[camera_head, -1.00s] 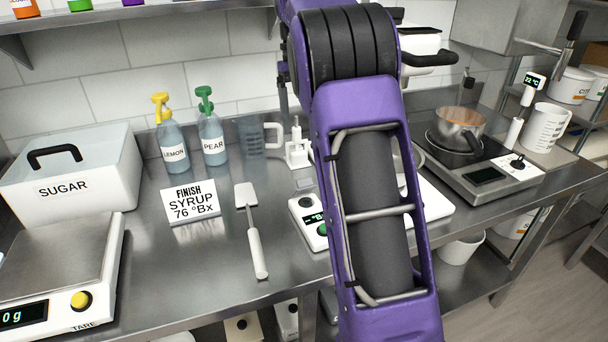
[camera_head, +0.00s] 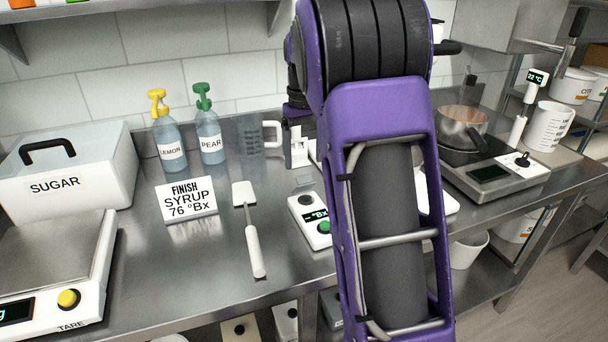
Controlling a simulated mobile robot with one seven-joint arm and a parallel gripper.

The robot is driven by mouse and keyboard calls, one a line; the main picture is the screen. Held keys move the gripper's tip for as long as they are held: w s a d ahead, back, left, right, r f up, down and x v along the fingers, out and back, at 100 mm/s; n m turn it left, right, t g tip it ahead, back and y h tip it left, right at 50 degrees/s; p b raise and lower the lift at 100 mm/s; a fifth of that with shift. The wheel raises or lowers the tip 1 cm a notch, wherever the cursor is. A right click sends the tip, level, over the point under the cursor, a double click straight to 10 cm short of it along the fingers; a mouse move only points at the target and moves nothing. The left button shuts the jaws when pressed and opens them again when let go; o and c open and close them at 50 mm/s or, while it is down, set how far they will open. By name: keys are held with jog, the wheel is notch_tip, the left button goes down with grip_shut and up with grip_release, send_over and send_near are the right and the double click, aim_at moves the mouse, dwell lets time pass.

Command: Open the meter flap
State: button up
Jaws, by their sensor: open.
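The meter (camera_head: 312,222) is a small white box on the steel bench, with a dark display reading in °Bx and a green button. Its right side is hidden behind my purple arm. A small grey plate, which looks like the meter flap (camera_head: 304,182), shows at its back edge; I cannot tell how far it is tilted. My gripper (camera_head: 295,150) shows only in part, left of my arm and behind the meter, before a white stand. It is open, apart from the flap as far as I can see; its fingertips are hard to make out.
Two spray bottles (camera_head: 211,138), a clear jug (camera_head: 250,137) and a sugar box (camera_head: 72,168) stand further back and left. A hotplate with a pot (camera_head: 463,127) is at right.

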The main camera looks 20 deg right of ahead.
aim_at(304, 176)
jog(key=shift+f, duration=2.25)
jog(key=shift+c, duration=0.2)
grip_shut()
